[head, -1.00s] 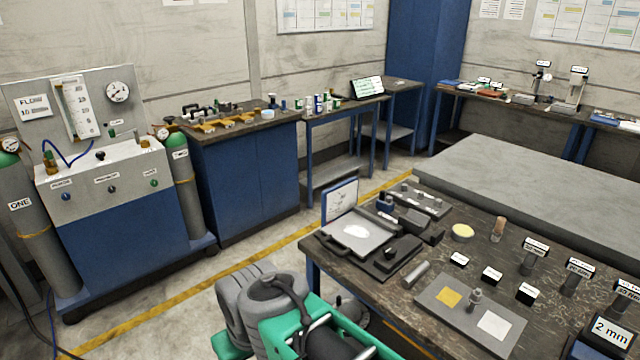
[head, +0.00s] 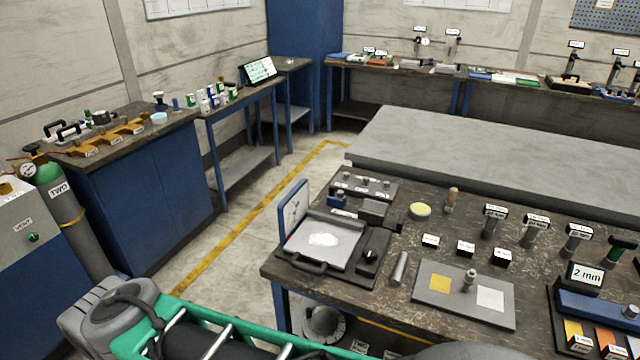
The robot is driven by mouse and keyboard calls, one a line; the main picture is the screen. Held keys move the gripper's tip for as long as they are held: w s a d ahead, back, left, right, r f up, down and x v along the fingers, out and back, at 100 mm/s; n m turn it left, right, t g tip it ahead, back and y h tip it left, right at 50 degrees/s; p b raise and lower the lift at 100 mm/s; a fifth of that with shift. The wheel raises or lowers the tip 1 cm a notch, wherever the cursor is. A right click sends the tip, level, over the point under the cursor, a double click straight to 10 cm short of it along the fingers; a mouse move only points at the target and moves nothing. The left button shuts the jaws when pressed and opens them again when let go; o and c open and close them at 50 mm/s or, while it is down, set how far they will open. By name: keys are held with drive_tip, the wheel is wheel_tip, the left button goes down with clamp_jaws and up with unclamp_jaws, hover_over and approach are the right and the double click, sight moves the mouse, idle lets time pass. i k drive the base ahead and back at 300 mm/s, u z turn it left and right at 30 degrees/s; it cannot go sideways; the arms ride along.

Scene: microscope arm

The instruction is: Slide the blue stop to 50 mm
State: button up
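I cannot make out for certain which thing is the blue stop, and no 50 mm mark is readable. A small blue block (head: 337,201) sits on a grey fixture at the back left of the near dark-topped table (head: 385,312). A long blue bar (head: 598,308) lies at the table's right, below a display reading "2 mm" (head: 586,275). My green and grey arm shows along the bottom left edge; my gripper is outside the view.
The near table also holds a grey plate with yellow and white squares (head: 435,300), a hinged tray device (head: 325,243) and several labelled dark posts. A bare grey table (head: 450,150) stands behind. Floor with a yellow line (head: 235,232) is clear at left.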

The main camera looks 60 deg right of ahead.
sight(331, 201)
drive_tip(key=z, duration=0.4)
drive_tip(key=i, duration=0.8)
drive_tip(key=z, duration=1.3)
drive_tip(key=i, duration=0.5)
drive_tip(key=z, duration=0.4)
